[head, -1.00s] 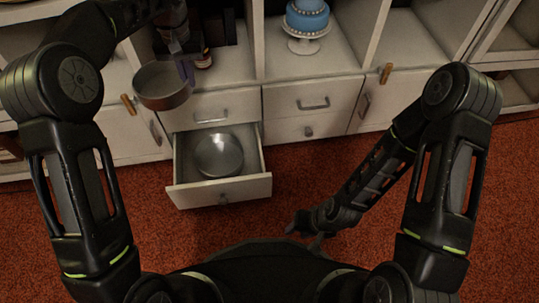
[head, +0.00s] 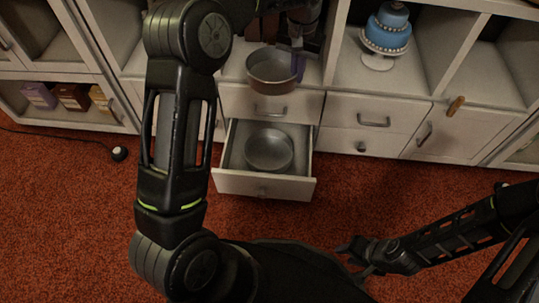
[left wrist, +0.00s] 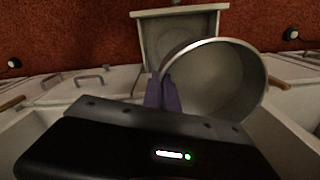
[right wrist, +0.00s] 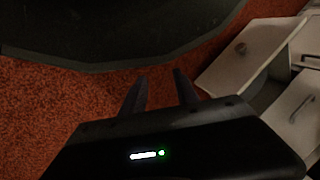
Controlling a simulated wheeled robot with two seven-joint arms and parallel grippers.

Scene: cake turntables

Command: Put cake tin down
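A round grey metal cake tin (head: 271,77) is held at its right rim by my left gripper (head: 297,58), in front of the cabinet shelf and above the open drawer. In the left wrist view the dark purple fingers (left wrist: 162,94) are shut on the rim of the tin (left wrist: 222,85). I cannot tell whether the tin touches the shelf edge. A second round tin (head: 268,150) lies in the open drawer (head: 264,187). My right gripper (head: 350,260) is low over the floor, empty; its fingers (right wrist: 160,90) are apart in the right wrist view.
A blue tiered cake (head: 388,30) on a white stand (head: 377,62) occupies the shelf to the right. Closed drawers (head: 372,122) are below it. Small boxes (head: 72,97) sit in the left cabinet. A black round object with a cable (head: 119,153) lies on the red carpet.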

